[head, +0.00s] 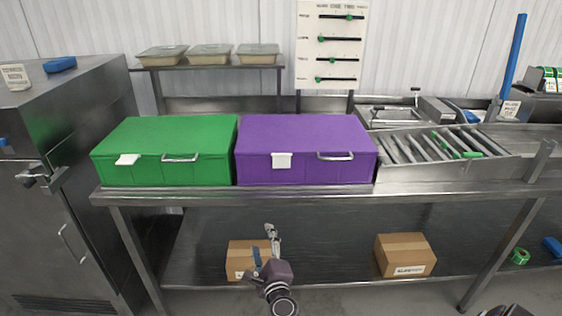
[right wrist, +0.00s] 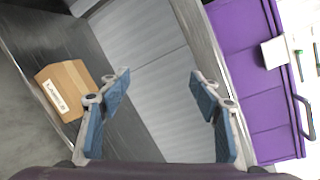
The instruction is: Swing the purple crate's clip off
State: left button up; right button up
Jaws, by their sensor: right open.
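The purple crate (head: 305,135) stands closed on the steel table in the middle of the head view. Its white clip (head: 282,160) sits at the upper front, left of the metal handle (head: 335,156), and looks flat against the front face. My right gripper (head: 264,243) is in front of the table, well below the clip, apart from the crate. In the right wrist view the gripper (right wrist: 160,78) is open and empty. The purple crate (right wrist: 235,60) shows sideways at the right there, with the white clip (right wrist: 275,52) beyond the fingers.
A green crate (head: 165,140) stands close against the purple one's left side; its white clip (head: 127,160) looks tilted outward. A roller rack (head: 445,150) is at the right. The table's front edge (head: 300,191) lies between gripper and crate. Cardboard boxes sit below.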

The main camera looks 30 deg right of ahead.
jog(key=w+d+r+m+h, duration=0.1)
jog(key=d+r+m+h, duration=0.25)
jog(key=r+m, duration=0.65)
jog(key=m+p, duration=0.2)
jog(key=m, duration=0.2)
send_near(282, 163)
jog(key=shift+h, duration=0.35)
jog(key=x, duration=0.7)
jog(key=shift+a+f, duration=0.1)
jog(key=shift+a, duration=0.1)
jog(key=shift+w+d, duration=0.25)
jog(key=shift+w, duration=0.25)
pick_arm(q)
jog(key=r, duration=0.2)
jog(key=shift+s+d+r, duration=0.15)
jog(key=shift+d+r, duration=0.15)
jog(key=shift+d, duration=0.05)
pick_arm(e)
jog(key=c, duration=1.2)
pick_arm(q)
jog(key=shift+d+r, duration=0.15)
pick_arm(e)
jog(key=shift+o, duration=0.2)
